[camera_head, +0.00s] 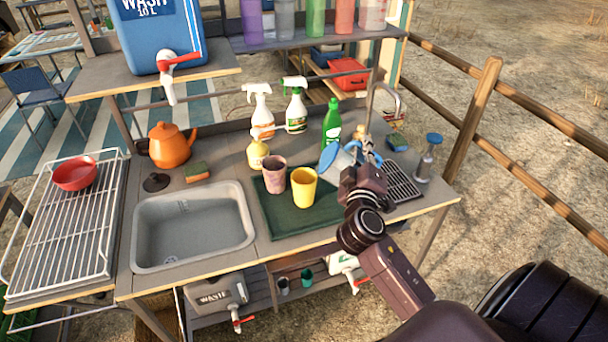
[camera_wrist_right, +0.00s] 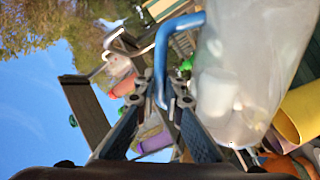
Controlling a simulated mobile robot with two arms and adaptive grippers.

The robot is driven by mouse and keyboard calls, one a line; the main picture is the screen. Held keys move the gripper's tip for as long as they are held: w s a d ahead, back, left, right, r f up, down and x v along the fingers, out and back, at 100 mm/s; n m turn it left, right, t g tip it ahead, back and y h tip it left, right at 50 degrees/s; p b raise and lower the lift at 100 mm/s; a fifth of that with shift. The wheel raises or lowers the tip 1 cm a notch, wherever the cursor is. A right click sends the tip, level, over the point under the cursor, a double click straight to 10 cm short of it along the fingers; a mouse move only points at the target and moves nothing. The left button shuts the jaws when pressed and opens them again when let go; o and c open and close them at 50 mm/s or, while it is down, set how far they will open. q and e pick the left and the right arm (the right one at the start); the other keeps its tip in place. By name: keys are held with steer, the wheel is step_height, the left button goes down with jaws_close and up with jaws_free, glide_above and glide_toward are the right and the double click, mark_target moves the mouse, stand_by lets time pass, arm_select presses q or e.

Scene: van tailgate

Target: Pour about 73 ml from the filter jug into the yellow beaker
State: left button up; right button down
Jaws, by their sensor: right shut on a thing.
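The filter jug (camera_head: 342,160) is translucent with a blue lid and blue handle, and is partly hidden behind my right gripper (camera_head: 360,175). That gripper is shut on the jug's handle, holding the jug tilted to the left above the green mat. In the right wrist view the blue handle (camera_wrist_right: 162,55) lies between the fingers and the cloudy jug body (camera_wrist_right: 240,70) fills the right side. The yellow beaker (camera_head: 303,188) stands upright on the mat, just left of and below the jug; it also shows in the right wrist view (camera_wrist_right: 300,115). I cannot make out any liquid stream.
A pinkish cup (camera_head: 274,174) stands beside the beaker on the green mat (camera_head: 283,220). The grey sink (camera_head: 190,230) is to the left. Spray bottles (camera_head: 260,110) and a green bottle (camera_head: 331,125) stand behind. A dark slatted rack (camera_head: 403,182) and a blue-capped bottle (camera_head: 428,160) are right.

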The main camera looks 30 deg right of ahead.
steer(key=shift+w+a+r+n+p, duration=0.3)
steer(key=shift+r+n+p, duration=0.1)
steer(key=shift+r+p, duration=0.25)
steer(key=shift+w+a+r+n+p, duration=0.25)
steer(key=shift+r+n+p, duration=0.15)
steer(key=shift+p, duration=0.3)
steer(key=shift+a, duration=0.1)
steer(key=shift+w+a+r, duration=0.1)
steer(key=shift+w+a, duration=0.25)
steer(key=shift+p, duration=0.3)
steer(key=shift+w+a+r+n+p, duration=0.25)
steer(key=shift+n+p, duration=0.1)
steer(key=shift+n, duration=0.15)
